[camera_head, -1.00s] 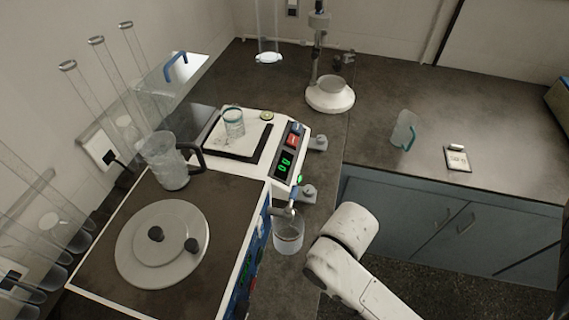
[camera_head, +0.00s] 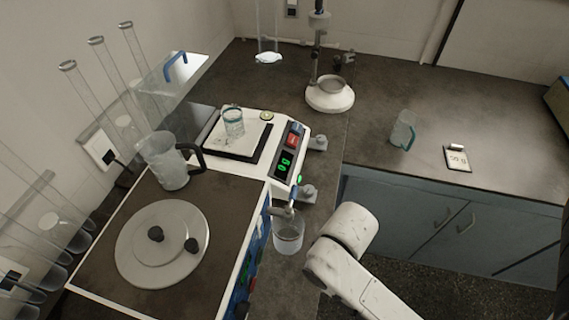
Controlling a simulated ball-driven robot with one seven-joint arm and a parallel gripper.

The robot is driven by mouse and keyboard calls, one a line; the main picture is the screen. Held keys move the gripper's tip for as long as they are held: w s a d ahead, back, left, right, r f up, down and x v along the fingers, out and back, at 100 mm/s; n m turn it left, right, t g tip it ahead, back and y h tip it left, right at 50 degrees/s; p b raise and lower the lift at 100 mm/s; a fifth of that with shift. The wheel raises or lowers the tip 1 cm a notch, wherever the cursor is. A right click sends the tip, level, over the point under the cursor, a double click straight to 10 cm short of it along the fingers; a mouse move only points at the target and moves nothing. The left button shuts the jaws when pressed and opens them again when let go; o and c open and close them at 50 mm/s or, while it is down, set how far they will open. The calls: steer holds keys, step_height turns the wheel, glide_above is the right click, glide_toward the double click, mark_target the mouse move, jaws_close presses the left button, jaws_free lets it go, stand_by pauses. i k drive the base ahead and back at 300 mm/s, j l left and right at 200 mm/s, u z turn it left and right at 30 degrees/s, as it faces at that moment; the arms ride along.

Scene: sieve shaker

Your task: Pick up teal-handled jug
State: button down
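The teal-handled jug (camera_head: 402,131) is a small clear jug standing on the dark counter at the right. Its teal handle is on the side towards the lower right. Nothing touches it. My white arm comes in from the bottom right, and its rounded joint shows well to the lower left of the jug, in front of the cabinets. My gripper is not in view, so I cannot see its fingers or whether they hold anything.
A black-handled jug (camera_head: 168,162) stands on the left machine by a round lid (camera_head: 162,243). A beaker (camera_head: 233,122) sits on the scale (camera_head: 252,137). Another beaker (camera_head: 288,236) is near my arm. A small display pad (camera_head: 457,159) lies right of the teal-handled jug.

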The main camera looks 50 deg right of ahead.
mark_target(405, 135)
steer(key=z, duration=1.65)
